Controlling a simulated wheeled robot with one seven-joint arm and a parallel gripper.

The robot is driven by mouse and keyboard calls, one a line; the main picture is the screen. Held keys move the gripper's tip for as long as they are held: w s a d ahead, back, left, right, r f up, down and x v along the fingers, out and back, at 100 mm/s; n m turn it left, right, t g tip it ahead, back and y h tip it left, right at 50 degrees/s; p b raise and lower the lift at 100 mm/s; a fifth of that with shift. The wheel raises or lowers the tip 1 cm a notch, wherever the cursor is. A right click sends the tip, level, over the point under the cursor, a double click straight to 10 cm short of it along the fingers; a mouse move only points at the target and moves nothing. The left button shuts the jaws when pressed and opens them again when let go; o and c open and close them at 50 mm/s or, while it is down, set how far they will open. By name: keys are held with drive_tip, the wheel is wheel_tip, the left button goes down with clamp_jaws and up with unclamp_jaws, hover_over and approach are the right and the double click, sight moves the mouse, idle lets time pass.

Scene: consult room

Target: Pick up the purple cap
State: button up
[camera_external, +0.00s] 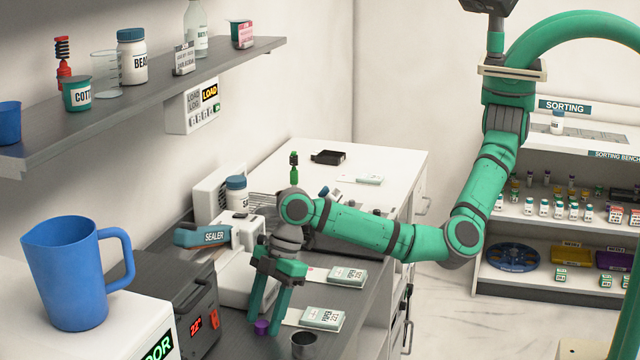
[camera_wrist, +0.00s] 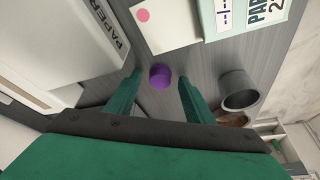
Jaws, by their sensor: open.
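The purple cap (camera_external: 261,327) sits on the dark grey counter (camera_external: 232,343), near its front part. It also shows in the wrist view (camera_wrist: 160,76), between and just beyond the tips of my two green fingers. My gripper (camera_external: 265,326) is open and points down at the cap. In the wrist view my gripper (camera_wrist: 160,84) has one finger on each side of the cap, with a gap to both. The fingers hold nothing.
A grey metal cup (camera_external: 304,345) stands close right of the cap. Paper packets (camera_external: 322,318) lie behind it. The white sealer (camera_external: 240,262) and a dark box with a red display (camera_external: 185,310) stand at the left. A blue jug (camera_external: 70,275) is further left.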

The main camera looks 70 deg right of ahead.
drive_tip(key=shift+c, duration=0.6)
drive_tip(key=c, duration=1)
